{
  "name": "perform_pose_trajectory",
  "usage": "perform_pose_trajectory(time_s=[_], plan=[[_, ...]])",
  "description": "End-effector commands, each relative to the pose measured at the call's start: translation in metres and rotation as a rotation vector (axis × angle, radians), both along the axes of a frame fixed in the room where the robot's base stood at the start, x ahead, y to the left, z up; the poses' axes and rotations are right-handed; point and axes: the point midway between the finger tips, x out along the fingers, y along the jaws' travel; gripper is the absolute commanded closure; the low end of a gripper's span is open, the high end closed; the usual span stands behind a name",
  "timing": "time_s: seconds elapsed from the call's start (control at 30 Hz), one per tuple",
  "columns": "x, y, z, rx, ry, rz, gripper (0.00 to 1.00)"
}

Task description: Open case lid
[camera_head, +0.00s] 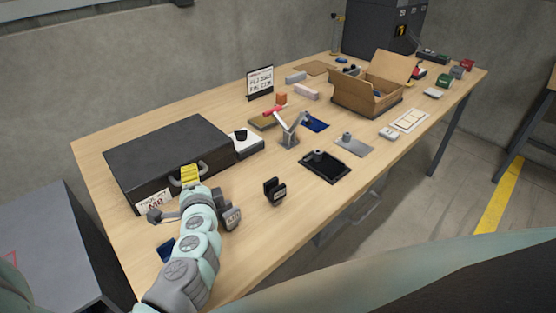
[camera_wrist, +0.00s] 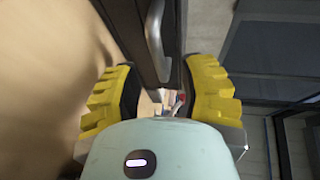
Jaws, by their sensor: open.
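The black case (camera_head: 160,150) lies on the left end of the table with its lid shut. A grey handle and a white label (camera_head: 153,200) are on its front side. My gripper (camera_head: 190,176) is at the front of the case, by the handle. In the wrist view, my gripper's yellow fingers (camera_wrist: 160,95) are spread apart. The case's dark edge (camera_wrist: 128,30) and the handle (camera_wrist: 156,40) show just beyond and between them. I cannot tell whether a finger touches the case.
A white and black box (camera_head: 246,143) stands close to the case's right side. A small black device (camera_head: 274,190) sits on the table right of my arm. A black tray (camera_head: 325,166) and an open cardboard box (camera_head: 368,95) are farther right. The table's front edge is near my arm.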

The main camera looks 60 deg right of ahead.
Motion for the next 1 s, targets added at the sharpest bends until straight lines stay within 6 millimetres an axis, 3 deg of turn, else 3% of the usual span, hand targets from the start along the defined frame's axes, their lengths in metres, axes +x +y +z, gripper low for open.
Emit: perform_pose_trajectory(time_s=[0.3, 0.7, 0.73, 1.0], plan=[[0.022, -0.014, -0.005, 0.001, -0.002, 0.004, 0.59], [0.024, -0.017, -0.006, 0.0, 0.0, 0.002, 0.59], [0.024, -0.017, -0.006, 0.0, 0.0, 0.002, 0.56], [0.024, -0.017, -0.006, 0.0, 0.0, 0.002, 0.83]])
